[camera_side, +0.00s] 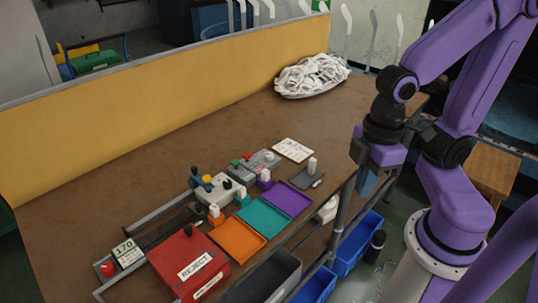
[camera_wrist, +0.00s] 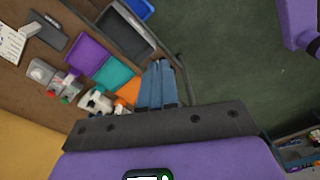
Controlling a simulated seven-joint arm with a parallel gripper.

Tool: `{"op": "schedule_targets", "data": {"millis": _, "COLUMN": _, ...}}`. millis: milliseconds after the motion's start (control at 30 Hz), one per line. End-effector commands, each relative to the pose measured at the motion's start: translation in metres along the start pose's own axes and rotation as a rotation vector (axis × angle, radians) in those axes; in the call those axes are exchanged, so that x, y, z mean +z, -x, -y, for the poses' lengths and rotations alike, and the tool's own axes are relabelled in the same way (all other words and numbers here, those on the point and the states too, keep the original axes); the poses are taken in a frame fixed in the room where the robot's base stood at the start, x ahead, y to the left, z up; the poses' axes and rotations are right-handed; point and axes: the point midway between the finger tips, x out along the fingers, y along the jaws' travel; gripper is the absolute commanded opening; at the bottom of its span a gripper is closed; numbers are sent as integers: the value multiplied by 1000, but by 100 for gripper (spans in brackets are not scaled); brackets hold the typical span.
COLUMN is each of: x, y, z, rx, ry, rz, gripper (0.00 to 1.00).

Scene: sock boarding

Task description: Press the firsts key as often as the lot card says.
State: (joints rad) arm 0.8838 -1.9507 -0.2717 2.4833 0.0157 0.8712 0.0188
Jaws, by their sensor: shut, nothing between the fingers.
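The lot card (camera_side: 293,150) lies flat on the brown bench, and it also shows at the left edge of the wrist view (camera_wrist: 12,42). Its writing is too small to read. A grey key box (camera_side: 257,164) stands beside it, with a green key (camera_side: 235,163) and a red key (camera_side: 247,156). The labels are not readable, so I cannot tell which is the firsts key. My gripper (camera_side: 367,189) has blue fingers and hangs beyond the bench's front edge, right of the key box and apart from it. In the wrist view its fingers (camera_wrist: 160,68) are together and empty.
Purple (camera_side: 287,198), teal (camera_side: 262,218) and orange (camera_side: 237,240) trays lie along the front edge. A red reject box (camera_side: 190,262) stands at lower left. A yellow panel (camera_side: 150,95) closes the back. A white sock pile (camera_side: 312,75) lies at the far end.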

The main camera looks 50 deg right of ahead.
Motion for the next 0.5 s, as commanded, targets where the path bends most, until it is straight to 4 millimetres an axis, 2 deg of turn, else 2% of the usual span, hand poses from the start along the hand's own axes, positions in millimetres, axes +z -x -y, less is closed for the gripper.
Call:
{"op": "schedule_targets", "data": {"millis": 167, "x": -47, "y": -8, "z": -20, "rx": -22, "ry": -191, "rz": -85, "gripper": 0}}
{"op": "schedule_targets", "data": {"millis": 267, "x": -78, "y": -13, "z": -39, "rx": -33, "ry": -326, "rz": -151, "gripper": 0}}
{"op": "schedule_targets", "data": {"millis": 500, "x": -143, "y": -28, "z": -102, "rx": -40, "ry": -652, "rz": -313, "gripper": 0}}
